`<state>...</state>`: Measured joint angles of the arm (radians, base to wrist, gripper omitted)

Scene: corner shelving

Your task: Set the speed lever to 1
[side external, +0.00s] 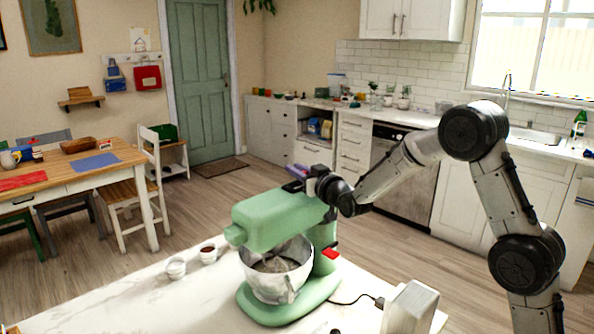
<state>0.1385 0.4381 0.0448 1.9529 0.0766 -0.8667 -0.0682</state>
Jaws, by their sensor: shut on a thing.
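A green stand mixer (275,220) stands on the white counter with its head level over a metal bowl (277,270). A red knob or lever (330,253) sticks out low on the mixer's column, apart from my gripper. My gripper (298,180) is at the top of the mixer head, at its rear and far side. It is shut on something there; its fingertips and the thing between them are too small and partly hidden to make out. No speed marks can be read, and I cannot tell the speed lever's setting.
Two small cups (208,254) stand left of the bowl on the counter (130,305). A white box (410,308) and a dark cord (350,299) lie to the right of the mixer. The counter's left part is largely clear.

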